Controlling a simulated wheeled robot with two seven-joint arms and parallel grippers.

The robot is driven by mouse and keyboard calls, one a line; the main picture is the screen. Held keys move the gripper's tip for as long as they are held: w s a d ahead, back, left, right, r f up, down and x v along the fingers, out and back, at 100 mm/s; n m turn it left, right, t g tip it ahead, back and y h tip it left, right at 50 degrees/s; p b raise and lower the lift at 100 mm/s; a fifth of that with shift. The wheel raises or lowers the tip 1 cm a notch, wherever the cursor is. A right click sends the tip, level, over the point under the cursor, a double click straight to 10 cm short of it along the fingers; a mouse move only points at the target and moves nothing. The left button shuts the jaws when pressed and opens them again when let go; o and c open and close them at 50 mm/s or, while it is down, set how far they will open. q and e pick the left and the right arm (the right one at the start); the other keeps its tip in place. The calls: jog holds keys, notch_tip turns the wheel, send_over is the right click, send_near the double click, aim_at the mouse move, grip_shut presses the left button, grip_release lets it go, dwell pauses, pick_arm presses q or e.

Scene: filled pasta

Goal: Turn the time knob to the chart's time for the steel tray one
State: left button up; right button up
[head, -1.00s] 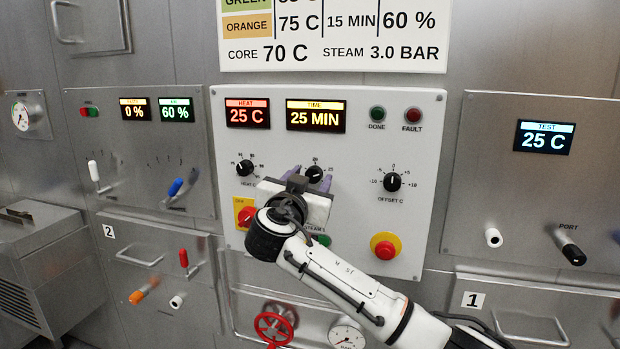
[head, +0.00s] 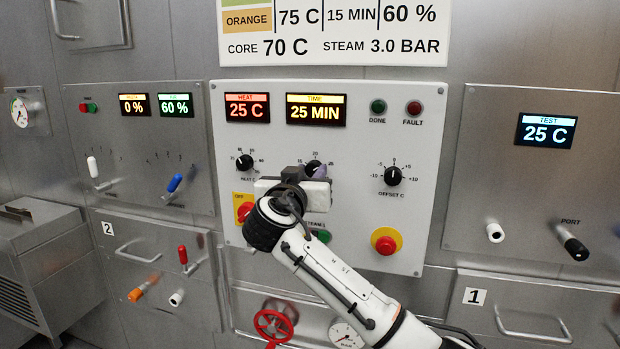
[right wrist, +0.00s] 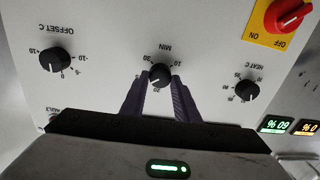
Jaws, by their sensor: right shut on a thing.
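The time knob (head: 313,168) is a black dial in the middle of the white control panel (head: 420,240). The time display (head: 316,109) above it reads 25 MIN. My right gripper (right wrist: 160,80) is shut on the time knob, with a purple finger on each side of it in the right wrist view; the knob (right wrist: 160,74) shows between the fingertips. In the head view my gripper covers the lower part of the dial. The chart (head: 334,35) above the panel shows an orange row with 75 C, 15 MIN, 60 %; its upper rows are cut off. My left gripper is not in view.
The heat knob (head: 244,162) is left of the time knob, the offset knob (head: 393,176) right. A red on/off switch (head: 244,212) and a red stop button (head: 385,245) sit lower. The heat display (head: 247,108) reads 25 C.

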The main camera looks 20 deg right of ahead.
jog(key=shift+n, duration=0.9)
jog(key=n+p, duration=0.2)
jog(key=n, duration=0.2)
jog(key=shift+a, duration=0.1)
jog(key=shift+w+f+n+g+p, duration=0.1)
jog(key=shift+n+g+p, duration=0.3)
jog(key=shift+n, duration=1.8)
jog(key=o, duration=1)
jog(key=shift+o, duration=0.2)
jog(key=b+v, duration=0.2)
jog(key=v, duration=0.8)
jog(key=shift+a, duration=0.15)
